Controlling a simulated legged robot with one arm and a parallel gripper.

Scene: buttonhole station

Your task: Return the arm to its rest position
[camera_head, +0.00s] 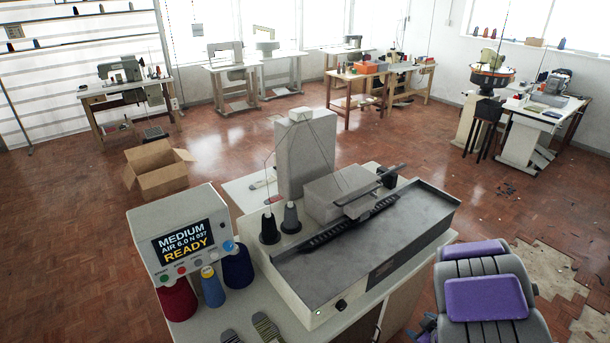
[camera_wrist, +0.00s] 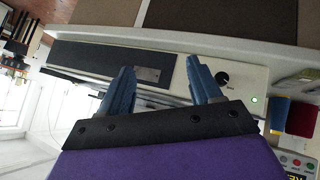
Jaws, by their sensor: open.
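My gripper (camera_wrist: 160,72) is open in the wrist view, with two blue fingers spread apart and nothing between them. Behind the fingers is the front of the buttonhole machine (camera_wrist: 105,62), with a dark panel, a black knob (camera_wrist: 222,78) and a lit green light (camera_wrist: 254,99). The head view shows the grey machine (camera_head: 380,255) on its table. My purple and grey arm parts fill the lower right of that view, and the gripper's fingers are not clear there. The display box (camera_head: 183,240) reads "MEDIUM AIR 6.0 N 097 READY".
Red (camera_head: 177,299) and blue thread cones (camera_head: 212,287) stand by the display. Striped pieces (camera_head: 266,327) lie at the table's front. An open cardboard box (camera_head: 157,168) stands on the floor at left. Sewing tables line the back. The floor (camera_head: 420,150) between is mostly clear.

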